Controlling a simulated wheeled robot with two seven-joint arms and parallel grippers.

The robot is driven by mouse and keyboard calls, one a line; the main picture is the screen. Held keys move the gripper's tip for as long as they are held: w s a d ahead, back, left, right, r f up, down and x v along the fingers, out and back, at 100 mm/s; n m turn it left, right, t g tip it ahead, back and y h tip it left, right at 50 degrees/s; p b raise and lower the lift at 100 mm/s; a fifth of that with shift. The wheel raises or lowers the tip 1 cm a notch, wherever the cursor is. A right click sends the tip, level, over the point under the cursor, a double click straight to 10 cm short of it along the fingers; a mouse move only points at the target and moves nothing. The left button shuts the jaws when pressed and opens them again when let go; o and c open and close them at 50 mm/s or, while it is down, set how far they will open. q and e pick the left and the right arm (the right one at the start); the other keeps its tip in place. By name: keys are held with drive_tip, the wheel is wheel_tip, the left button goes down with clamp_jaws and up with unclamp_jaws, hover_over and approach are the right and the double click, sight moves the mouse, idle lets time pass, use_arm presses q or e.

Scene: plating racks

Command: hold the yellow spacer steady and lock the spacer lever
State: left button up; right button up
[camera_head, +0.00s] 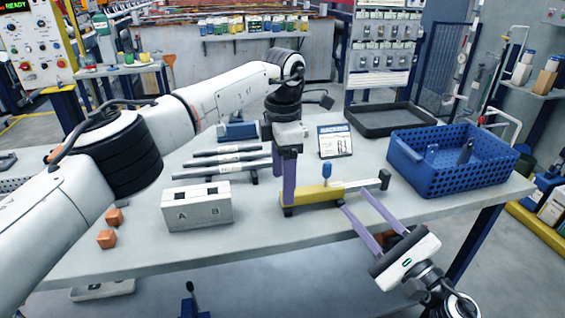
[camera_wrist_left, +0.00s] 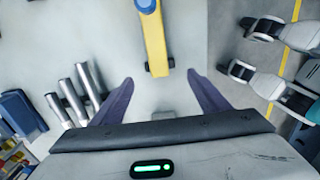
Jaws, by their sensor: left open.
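The yellow spacer (camera_head: 308,196) lies on the table, with a blue-knobbed lever (camera_head: 327,171) standing up from it. A pale bar runs right from it to a dark end block (camera_head: 384,179). In the left wrist view the yellow spacer (camera_wrist_left: 155,42) lies just ahead of and between my fingers, with the blue knob (camera_wrist_left: 146,5) at the top edge. My left gripper (camera_head: 288,200) points down at the spacer's left end; it is open and empty in the left wrist view (camera_wrist_left: 160,78). My right gripper (camera_head: 354,200) is open, its fingertips near the bar's front side; contact is unclear.
A grey block marked A and B (camera_head: 197,212) stands left of the spacer. Several grey bars (camera_head: 225,158) lie behind it. A blue perforated crate (camera_head: 455,185), a small sign (camera_head: 335,141) and a black tray (camera_head: 390,121) stand right and behind. Orange pieces (camera_head: 107,239) lie front left.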

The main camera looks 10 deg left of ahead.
sight(312, 197)
use_arm(q)
wheel_tip(312, 197, down, 6)
drive_tip(key=shift+r, duration=0.1)
drive_tip(key=shift+c, duration=0.5)
drive_tip(key=c, duration=1.3)
